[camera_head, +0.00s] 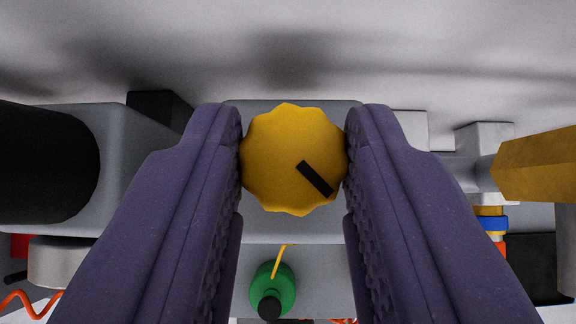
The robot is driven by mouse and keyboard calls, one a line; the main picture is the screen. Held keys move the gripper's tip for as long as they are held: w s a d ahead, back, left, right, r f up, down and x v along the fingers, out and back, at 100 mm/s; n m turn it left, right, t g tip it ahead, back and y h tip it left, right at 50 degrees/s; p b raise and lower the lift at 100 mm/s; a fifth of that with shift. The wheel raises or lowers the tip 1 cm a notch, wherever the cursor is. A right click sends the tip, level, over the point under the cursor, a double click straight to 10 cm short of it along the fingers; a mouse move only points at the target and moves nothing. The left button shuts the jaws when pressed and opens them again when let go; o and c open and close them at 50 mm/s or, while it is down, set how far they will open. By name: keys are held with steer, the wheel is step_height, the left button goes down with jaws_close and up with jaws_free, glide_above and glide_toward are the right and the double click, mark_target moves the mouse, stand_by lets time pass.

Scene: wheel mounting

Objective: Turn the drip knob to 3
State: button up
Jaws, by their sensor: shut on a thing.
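The drip knob (280,150) is a yellow, scalloped round knob in the upper middle of the view, on a grey block (292,228). A black pointer mark on its face runs from near the centre toward the lower right. My gripper (293,160) has two purple fingers, one on each side of the knob. Their tips touch its left and right edges and are shut on it. No numbers of a scale show around the knob, so I cannot read its setting.
A green bottle-like part (273,288) with a black end and a yellow strip is below the knob. A yellow faceted part (540,168) is at right. An orange coiled wire (35,301) lies at lower left.

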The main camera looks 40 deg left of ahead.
steer(key=o, duration=1.1)
steer(key=shift+c, duration=0.2)
steer(key=shift+s+d+r+p, duration=0.15)
steer(key=shift+r+p, duration=0.3)
steer(key=shift+p, duration=0.25)
steer(key=p+v, duration=0.4)
steer(key=v, duration=0.3)
steer(key=shift+f, duration=0.15)
